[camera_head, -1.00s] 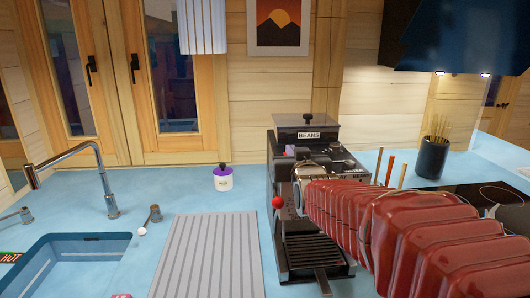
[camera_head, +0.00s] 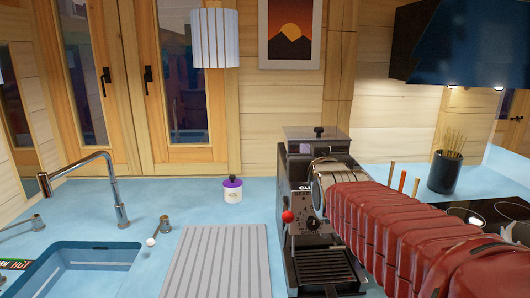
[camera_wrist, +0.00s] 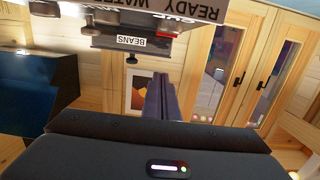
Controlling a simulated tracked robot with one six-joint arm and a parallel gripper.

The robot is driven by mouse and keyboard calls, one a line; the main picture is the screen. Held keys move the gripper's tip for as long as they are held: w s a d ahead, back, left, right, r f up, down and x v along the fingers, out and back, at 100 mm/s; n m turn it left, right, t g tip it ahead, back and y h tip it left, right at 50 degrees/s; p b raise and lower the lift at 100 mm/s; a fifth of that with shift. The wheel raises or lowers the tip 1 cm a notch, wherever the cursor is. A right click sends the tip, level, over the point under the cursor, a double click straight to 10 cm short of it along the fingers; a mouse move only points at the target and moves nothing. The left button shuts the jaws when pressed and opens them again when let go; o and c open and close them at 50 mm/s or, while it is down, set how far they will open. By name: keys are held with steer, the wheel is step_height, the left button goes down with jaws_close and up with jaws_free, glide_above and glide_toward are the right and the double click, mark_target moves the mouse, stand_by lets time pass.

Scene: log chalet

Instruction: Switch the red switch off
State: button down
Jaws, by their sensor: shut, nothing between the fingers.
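A black coffee machine (camera_head: 318,240) stands on the blue counter.
A grey ribbed drainboard (camera_head: 212,262) lies left of the machine, beside the sink (camera_head: 90,262) and tap (camera_head: 112,185). A small white pot with a purple lid (camera_head: 232,190) stands behind. A black utensil holder (camera_head: 444,172) and a hob (camera_head: 490,212) are on the right.

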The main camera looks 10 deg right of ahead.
steer(key=shift+s+a+r, duration=0.15)
steer(key=shift+s+r, duration=0.15)
steer(key=shift+s, duration=0.45)
steer(key=shift+s+a+r, duration=0.1)
steer(key=shift+s+r, duration=0.15)
steer(key=shift+s, duration=0.5)
steer(key=shift+s+a+r, duration=0.15)
steer(key=shift+s+r, duration=0.15)
steer(key=shift+s, duration=0.45)
steer(key=s+a+f+g+y, duration=0.1)
steer(key=s+a+f+g, duration=0.2)
steer(key=s+f, duration=0.5)
steer(key=s+a+f+n+g+y, duration=0.1)
steer(key=s+a+f+g, duration=0.3)
steer(key=s+f, duration=0.4)
steer(key=s+a+f+n+g+y, duration=0.1)
steer(key=s+a+f+g, duration=0.2)
steer(key=s+f, duration=0.5)
steer(key=shift+a+f+g, duration=0.3)
steer(key=shift+f+g, duration=0.2)
steer(key=shift+f, duration=0.3)
steer(key=shift+s, duration=0.1)
